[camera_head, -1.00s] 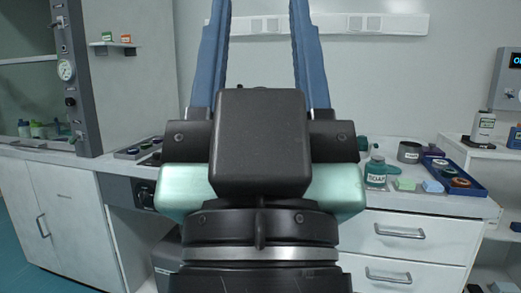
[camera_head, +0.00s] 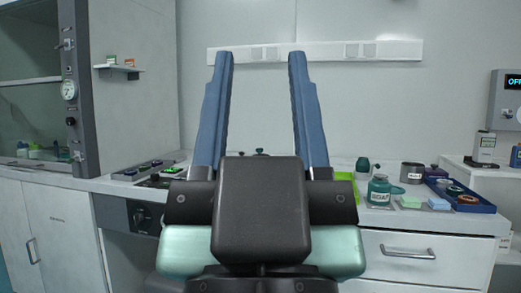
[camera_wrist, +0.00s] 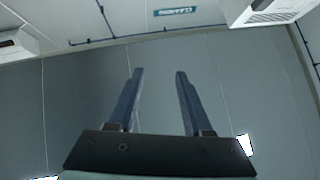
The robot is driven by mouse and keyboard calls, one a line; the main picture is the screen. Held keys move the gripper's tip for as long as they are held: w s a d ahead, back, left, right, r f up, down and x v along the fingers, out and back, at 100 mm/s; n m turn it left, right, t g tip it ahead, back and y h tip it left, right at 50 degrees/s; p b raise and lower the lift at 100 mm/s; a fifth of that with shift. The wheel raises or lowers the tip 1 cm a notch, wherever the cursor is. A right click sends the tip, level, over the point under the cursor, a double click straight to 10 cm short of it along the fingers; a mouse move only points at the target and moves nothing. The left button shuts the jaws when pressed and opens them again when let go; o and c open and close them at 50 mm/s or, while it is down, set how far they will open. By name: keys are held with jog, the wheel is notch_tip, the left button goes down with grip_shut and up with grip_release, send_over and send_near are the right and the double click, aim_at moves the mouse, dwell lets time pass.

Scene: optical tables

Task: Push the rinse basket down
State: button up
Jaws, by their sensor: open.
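My gripper (camera_head: 262,65) is upright in the middle of the head view, its two blue fingers wide apart with nothing between them. The wrist view also shows the open fingers (camera_wrist: 158,75), with only wall and ceiling behind them. I cannot make out the rinse basket in either view. My own gripper body covers the middle of the counter, where it may be hidden. Small dark knobs show just above the gripper body, but what they belong to is hidden.
The white counter (camera_head: 340,215) runs across the view. To the right stand a SOAP bottle (camera_head: 380,190), a grey cup (camera_head: 411,173) and a blue tray (camera_head: 470,200). A control panel with a green light (camera_head: 165,172) lies left. A grey-framed cabinet (camera_head: 80,90) stands far left.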

jog(key=shift+c, duration=0.2)
dwell(0.3)
jog(key=shift+c, duration=1.1)
jog(key=shift+r+p, duration=0.3)
jog(key=shift+c, duration=1.2)
notch_tip(320, 180, up, 36)
jog(key=p, duration=3.5)
jog(key=shift+f, duration=0.25)
grip_shut()
jog(key=shift+f, duration=0.1)
